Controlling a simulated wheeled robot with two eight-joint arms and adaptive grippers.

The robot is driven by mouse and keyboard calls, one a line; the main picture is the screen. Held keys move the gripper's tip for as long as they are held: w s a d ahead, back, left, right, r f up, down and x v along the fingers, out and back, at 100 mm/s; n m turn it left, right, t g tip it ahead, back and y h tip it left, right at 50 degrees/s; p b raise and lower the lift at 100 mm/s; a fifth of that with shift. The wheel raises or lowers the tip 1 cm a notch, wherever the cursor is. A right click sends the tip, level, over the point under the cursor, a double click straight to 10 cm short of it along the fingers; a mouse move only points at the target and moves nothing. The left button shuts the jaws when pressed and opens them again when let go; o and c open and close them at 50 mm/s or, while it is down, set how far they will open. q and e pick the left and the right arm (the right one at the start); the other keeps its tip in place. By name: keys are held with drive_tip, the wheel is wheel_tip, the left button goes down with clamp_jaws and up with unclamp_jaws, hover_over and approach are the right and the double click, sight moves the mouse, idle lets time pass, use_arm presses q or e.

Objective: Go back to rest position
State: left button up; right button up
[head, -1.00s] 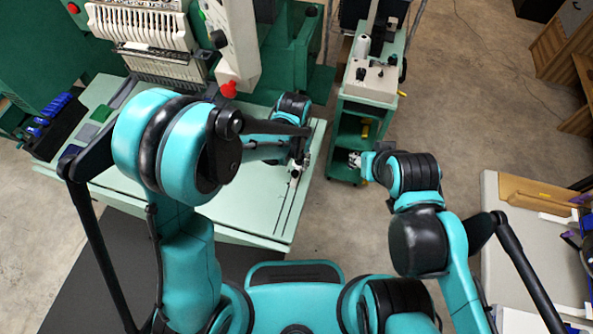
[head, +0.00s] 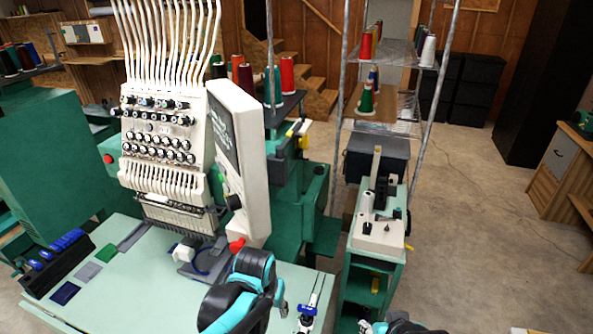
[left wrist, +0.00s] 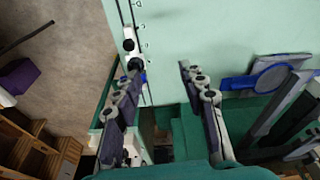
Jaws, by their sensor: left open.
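My left gripper (left wrist: 158,72) is open in the left wrist view, its two fingers apart with nothing between them. It points over the pale green machine table (left wrist: 210,30). In the head view my left arm comes in at the bottom centre, over the table's front right part (head: 170,290). A small blue and white fitting on a dark rail (head: 308,308) lies beside it. Only a little of my right arm shows at the bottom edge, right of centre, and its fingers are too cut off to read.
The multi-needle embroidery machine (head: 165,150) stands behind the table, with its control panel (head: 240,150) and red knob close to my left arm. A green cart (head: 375,260) with a white device stands to the right. A thread rack (head: 385,90) is behind it. Floor (head: 480,240) is clear farther right.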

use_arm(q)
drive_tip(key=s+a+r+n+t, duration=0.1)
drive_tip(key=s+a+r+t, duration=0.1)
drive_tip(key=a, duration=0.4)
drive_tip(key=s+a+r+n+t+b, duration=0.1)
drive_tip(key=s+a+r+t, duration=0.1)
drive_tip(key=s+a+r, duration=0.2)
drive_tip(key=s+a, duration=0.1)
drive_tip(key=s, duration=0.2)
drive_tip(key=shift+a+r+t+y, duration=0.2)
drive_tip(key=shift+a+t+y, duration=0.1)
drive_tip(key=shift+a+t, duration=0.1)
drive_tip(key=shift+w+d, duration=0.15)
drive_tip(key=shift+d, duration=0.1)
